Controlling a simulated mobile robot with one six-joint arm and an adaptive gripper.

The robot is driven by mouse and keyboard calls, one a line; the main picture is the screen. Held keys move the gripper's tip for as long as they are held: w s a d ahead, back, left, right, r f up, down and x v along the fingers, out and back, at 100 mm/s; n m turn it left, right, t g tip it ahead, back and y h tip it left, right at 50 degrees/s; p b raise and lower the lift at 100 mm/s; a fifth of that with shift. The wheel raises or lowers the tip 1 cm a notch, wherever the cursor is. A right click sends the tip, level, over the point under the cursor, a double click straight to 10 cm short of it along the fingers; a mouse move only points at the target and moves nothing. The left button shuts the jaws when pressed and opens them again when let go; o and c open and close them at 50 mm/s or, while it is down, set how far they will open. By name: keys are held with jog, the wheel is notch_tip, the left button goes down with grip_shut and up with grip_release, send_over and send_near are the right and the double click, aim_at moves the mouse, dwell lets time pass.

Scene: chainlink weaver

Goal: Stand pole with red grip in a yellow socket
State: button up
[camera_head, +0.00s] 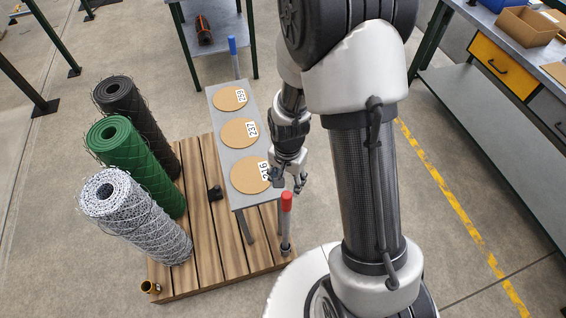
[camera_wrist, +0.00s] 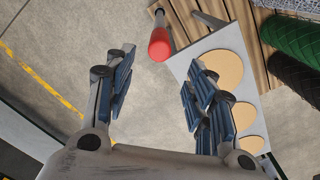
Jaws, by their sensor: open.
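The pole with the red grip (camera_head: 287,202) stands upright in a dark socket (camera_head: 285,248) at the right edge of the wooden pallet. In the wrist view its red grip (camera_wrist: 160,44) lies beyond the fingertips, between their lines. My gripper (camera_head: 288,181) is open and empty, close to the red grip and apart from it; the wrist view shows its two fingers (camera_wrist: 160,80) spread. A yellow socket (camera_head: 151,287) is at the pallet's front left corner and looks empty.
Three mesh rolls, black (camera_head: 125,104), green (camera_head: 134,160) and grey (camera_head: 137,215), stand on the pallet (camera_head: 204,255). A grey bench (camera_head: 241,196) with numbered discs is beside my gripper. A blue-gripped pole (camera_head: 233,56) stands behind. A small black fixture (camera_head: 215,192) is mid-pallet.

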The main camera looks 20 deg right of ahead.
aim_at(287, 195)
notch_tip(287, 195, down, 10)
jog(key=b, duration=0.7)
jog(key=shift+r, duration=0.25)
jog(key=shift+r, duration=0.1)
jog(key=shift+c, duration=0.4)
jog(key=c, duration=0.9)
